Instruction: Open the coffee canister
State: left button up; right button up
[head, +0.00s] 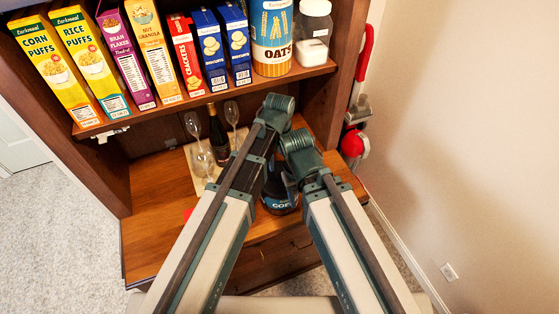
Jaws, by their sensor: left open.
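The coffee canister (280,203) is a dark cylinder with a blue label reading "COF". It stands on the wooden counter (150,232) of the hutch, between my two arms, which hide much of it. My left gripper (283,181) is open, just at the upper part of the canister and partly hidden by arm links. I cannot tell whether it touches the canister. The canister's lid is mostly covered, so its state does not show. My right arm reaches in from the right with its wrist just above the canister; its gripper cannot be made out.
A dark bottle (219,138) and glasses (197,153) stand on a light mat behind the canister. The shelf above holds several cereal boxes (90,62), an oats canister (272,38) and a jar (313,34).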

aim_at(279, 174)
pick_arm(q)
jog(key=shift+f+b, duration=1.2)
jog(key=shift+f, duration=0.3)
jog(key=shift+f, duration=0.1)
jog(key=shift+f+b, duration=1.35)
jog(key=shift+b, duration=0.15)
jog(key=shift+r, duration=0.15)
grip_shut()
jog(key=shift+r+p, duration=0.15)
jog(key=shift+p, duration=0.15)
